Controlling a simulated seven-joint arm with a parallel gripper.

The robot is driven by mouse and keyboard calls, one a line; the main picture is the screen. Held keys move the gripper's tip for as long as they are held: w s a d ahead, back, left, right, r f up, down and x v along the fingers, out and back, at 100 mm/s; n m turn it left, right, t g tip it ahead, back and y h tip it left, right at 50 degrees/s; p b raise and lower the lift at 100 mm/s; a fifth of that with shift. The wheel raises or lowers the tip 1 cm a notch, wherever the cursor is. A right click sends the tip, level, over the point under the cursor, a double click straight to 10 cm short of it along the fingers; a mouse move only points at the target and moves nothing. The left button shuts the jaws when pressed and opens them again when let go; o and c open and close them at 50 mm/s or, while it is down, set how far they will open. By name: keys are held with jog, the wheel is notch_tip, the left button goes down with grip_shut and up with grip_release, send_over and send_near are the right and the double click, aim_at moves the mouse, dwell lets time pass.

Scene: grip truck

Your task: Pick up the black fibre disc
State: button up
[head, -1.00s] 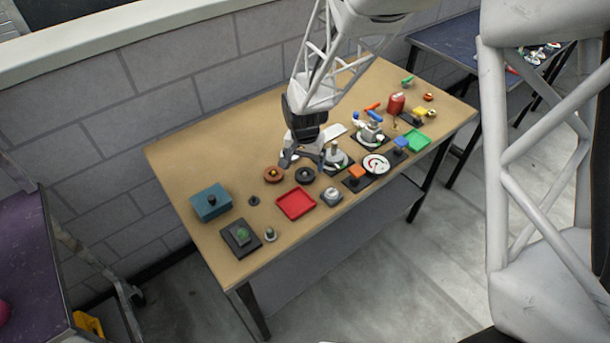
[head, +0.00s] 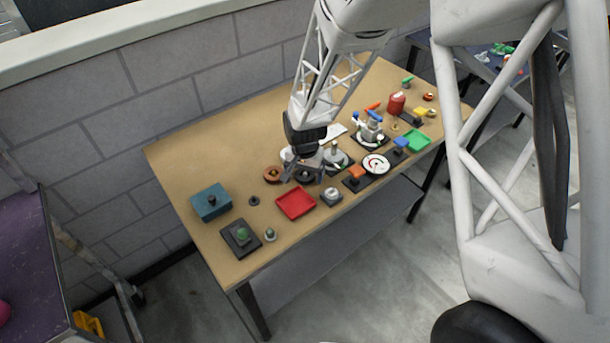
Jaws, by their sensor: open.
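A black disc (head: 304,175), which I take for the black fibre disc, lies on the tan table behind the red tray. My gripper (head: 304,179) is open and low over it, pointing down, with one finger to the left of the disc and one to the right. The fingers and wrist hide part of the disc. I cannot tell whether the fingers touch it.
A copper-coloured disc (head: 272,174) sits close on the left, and a grey metal fixture (head: 336,158) close on the right. The red tray (head: 295,204) is in front. A smaller dark disc (head: 254,200) and a teal box (head: 211,202) lie further left.

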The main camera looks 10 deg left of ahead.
dwell(0.4)
jog(key=c, duration=1)
jog(key=shift+r, duration=0.15)
jog(key=shift+r, duration=0.5)
jog(key=shift+s+d+r, duration=0.1)
jog(key=shift+s+r, duration=0.1)
jog(key=shift+r, duration=0.4)
jog(key=shift+s+d+r, duration=0.1)
jog(key=shift+s+r, duration=0.05)
jog(key=shift+r, duration=0.45)
jog(key=s+d, duration=0.2)
jog(key=s, duration=0.2)
jog(key=s+d+r, duration=0.1)
jog(key=s+d, duration=0.1)
jog(key=s, duration=0.3)
jog(key=s+d, duration=0.2)
jog(key=s, duration=0.3)
jog(key=shift+r, duration=0.15)
jog(key=w+r+m, duration=0.1)
jog(key=w+r, duration=0.2)
jog(key=w, duration=0.4)
jog(key=w+d+r+m, duration=0.1)
jog(key=w+r, duration=0.1)
jog(key=w, duration=0.6)
jog(key=w+r+m, duration=0.1)
jog(key=w+r, duration=0.2)
jog(key=w, duration=0.4)
jog(key=shift+w+d+r, duration=0.15)
jog(key=shift+w+r, duration=0.1)
jog(key=shift+r, duration=0.1)
